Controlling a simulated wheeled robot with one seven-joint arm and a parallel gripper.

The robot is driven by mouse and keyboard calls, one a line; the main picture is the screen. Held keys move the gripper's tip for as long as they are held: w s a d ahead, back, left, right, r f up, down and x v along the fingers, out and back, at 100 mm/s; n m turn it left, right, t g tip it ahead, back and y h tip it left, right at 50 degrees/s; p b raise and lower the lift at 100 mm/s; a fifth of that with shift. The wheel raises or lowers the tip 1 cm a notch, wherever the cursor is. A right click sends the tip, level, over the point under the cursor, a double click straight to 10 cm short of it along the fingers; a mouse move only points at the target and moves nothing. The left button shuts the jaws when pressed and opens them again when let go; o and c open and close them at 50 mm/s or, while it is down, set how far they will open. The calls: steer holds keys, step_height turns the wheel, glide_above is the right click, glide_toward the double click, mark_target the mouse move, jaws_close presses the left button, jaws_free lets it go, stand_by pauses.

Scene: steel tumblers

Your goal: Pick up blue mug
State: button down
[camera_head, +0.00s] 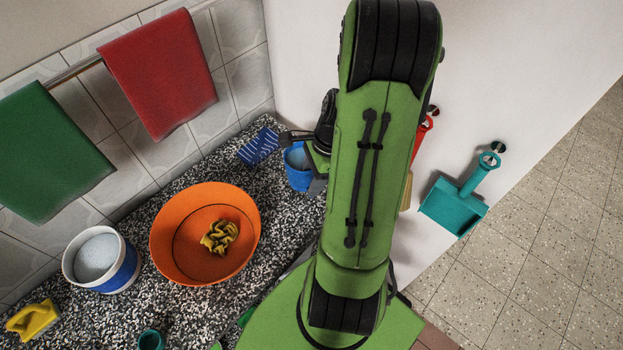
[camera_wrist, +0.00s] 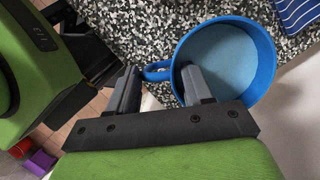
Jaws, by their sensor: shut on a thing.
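The blue mug (camera_head: 296,176) is at the counter's far right end in the head view, its right side hidden behind my arm. In the wrist view the blue mug (camera_wrist: 264,68) shows its open top and paler inside, with its handle pointing left. My gripper (camera_wrist: 160,78) is shut on the mug at its handle side. One finger is left of the handle, and the other overlaps the mug's opening. In the head view the gripper is mostly hidden by the arm. I cannot tell whether the mug's base touches the counter.
An orange basin (camera_head: 167,245) with a yellow cloth (camera_head: 219,237) stands left of the mug. A blue striped cloth (camera_head: 258,147) lies close behind it. A white and blue container (camera_head: 122,275) and yellow brush (camera_head: 33,319) are farther left. A teal dustpan (camera_head: 453,207) hangs on the right wall.

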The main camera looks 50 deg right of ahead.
steer(key=shift+r+p, duration=1.05)
steer(key=shift+r, duration=2.3)
steer(key=shift+s, duration=0.1)
